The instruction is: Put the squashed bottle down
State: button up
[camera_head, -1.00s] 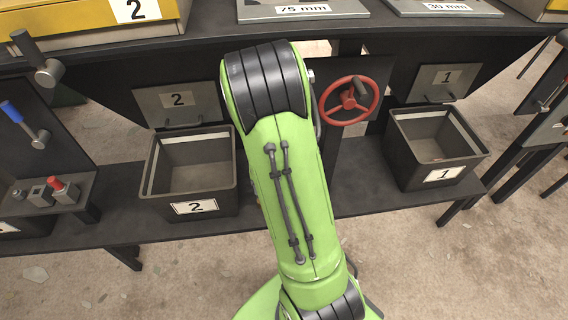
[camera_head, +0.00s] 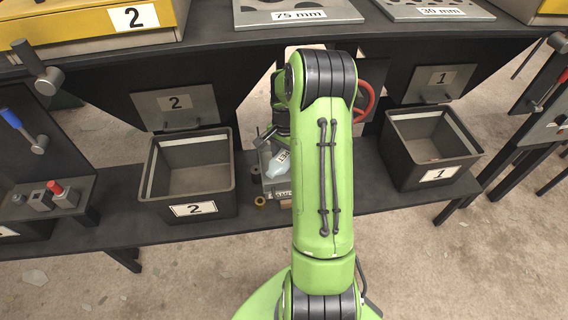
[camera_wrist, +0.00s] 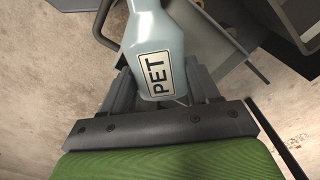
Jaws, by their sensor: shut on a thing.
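The squashed bottle is pale blue with a white PET label. It fills the top middle of the wrist view (camera_wrist: 150,30) and shows small in the head view (camera_head: 279,164), just left of my green arm. My gripper (camera_wrist: 162,88) is shut on the bottle, with a dark finger on each side of it. In the head view the bottle is over a small grey stand (camera_head: 271,188) on the dark shelf. I cannot tell whether it touches the stand. My arm hides part of this area.
A dark bin marked 2 (camera_head: 189,209) stands left of the stand, and a dark bin marked 1 (camera_head: 439,175) stands to the right. A red handwheel (camera_head: 369,98) is partly behind my arm. A small brown cylinder (camera_head: 260,202) sits by the stand.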

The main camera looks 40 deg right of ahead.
aim_at(284, 153)
jog(key=shift+w+d, duration=0.6)
jog(key=shift+w, duration=0.25)
jog(key=shift+w+d+f+b, duration=0.15)
jog(key=shift+f+b, duration=0.25)
jog(key=shift+f, duration=0.65)
notch_tip(284, 153, down, 5)
jog(key=shift+r+b, duration=0.1)
jog(key=shift+b, duration=0.65)
jog(key=shift+f, duration=0.2)
jog(key=o, duration=1)
